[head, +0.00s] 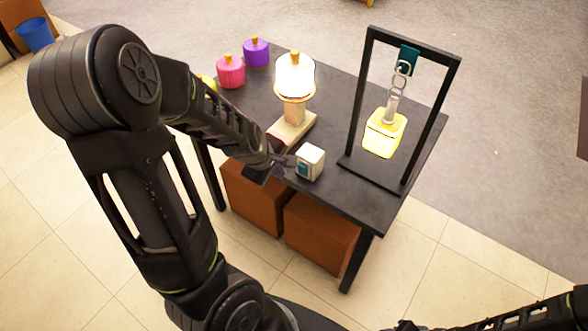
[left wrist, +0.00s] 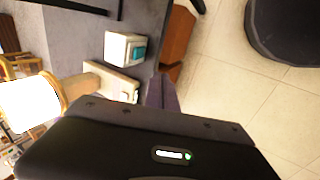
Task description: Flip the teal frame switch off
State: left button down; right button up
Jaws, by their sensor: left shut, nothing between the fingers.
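The switch is a small white box (head: 313,158) with a teal-framed face, near the table's front edge in the head view. Its teal panel faces front-left. The box also shows in the left wrist view (left wrist: 117,47), with the teal panel on its right side. My left gripper (head: 285,160) is shut and empty, just left of the box and close to its teal face. I cannot tell whether they touch. In the left wrist view the finger (left wrist: 161,95) is below the box. My right arm shows at the bottom right, its gripper end (head: 405,326) partly cut off.
A lit table lamp (head: 293,110) stands behind the switch. A black stand (head: 355,100) with a glowing yellow lantern (head: 384,133) is to the right. Pink (head: 231,72) and purple (head: 256,53) jars are at the back left. Brown boxes (head: 320,230) sit under the dark table (head: 345,196).

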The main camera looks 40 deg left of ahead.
aim_at(303, 170)
pick_arm(q)
jog(key=w+f+b, duration=0.5)
jog(key=w+f, duration=0.3)
jog(key=shift+w+f, duration=0.15)
jog(key=shift+w, duration=0.05)
jog(key=shift+a, duration=0.2)
